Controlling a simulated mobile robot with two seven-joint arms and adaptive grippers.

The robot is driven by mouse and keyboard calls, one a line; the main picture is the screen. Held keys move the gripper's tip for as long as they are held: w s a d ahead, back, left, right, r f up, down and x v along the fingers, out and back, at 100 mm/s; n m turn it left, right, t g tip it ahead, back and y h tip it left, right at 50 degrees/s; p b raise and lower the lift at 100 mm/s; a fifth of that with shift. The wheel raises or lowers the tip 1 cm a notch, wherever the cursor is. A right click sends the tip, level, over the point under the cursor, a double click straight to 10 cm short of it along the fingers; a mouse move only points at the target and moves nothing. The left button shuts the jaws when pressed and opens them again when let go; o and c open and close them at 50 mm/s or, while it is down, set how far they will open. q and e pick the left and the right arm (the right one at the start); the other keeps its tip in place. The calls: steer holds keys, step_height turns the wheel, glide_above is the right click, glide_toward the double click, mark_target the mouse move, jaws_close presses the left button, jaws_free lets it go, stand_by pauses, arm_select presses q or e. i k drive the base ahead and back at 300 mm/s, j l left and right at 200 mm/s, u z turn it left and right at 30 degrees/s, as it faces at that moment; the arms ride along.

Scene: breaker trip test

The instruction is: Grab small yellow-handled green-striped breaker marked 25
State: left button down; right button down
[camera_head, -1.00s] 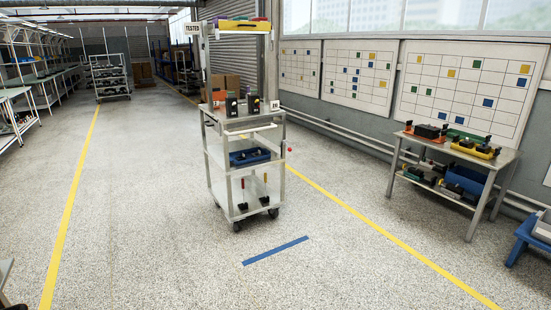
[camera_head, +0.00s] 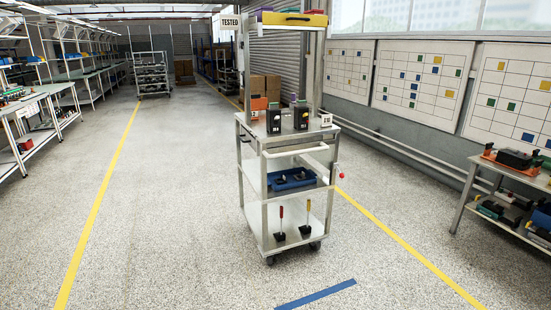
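A metal cart (camera_head: 252,220) stands ahead of me, a little right of centre. On its bottom shelf is a small dark breaker with an upright yellow handle (camera_head: 308,205). A similar one with a red handle (camera_head: 281,212) stands to its left. Two larger dark breakers (camera_head: 273,119) (camera_head: 301,115) stand on the top shelf. Green stripes and the number 25 are too small to make out on the yellow-handled one. Neither of my grippers is in view.
A blue bin (camera_head: 291,179) sits on the cart's middle shelf. A yellow tray (camera_head: 290,18) is on top, beside a "TESTED" sign (camera_head: 230,22). A bench with parts (camera_head: 480,189) is at right. Workbenches (camera_head: 25,112) line the left. Open floor lies before the cart.

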mark_target(301, 123)
steer(key=i+j+z, duration=0.3)
steer(key=i+j, duration=0.3)
steer(key=i, duration=0.2)
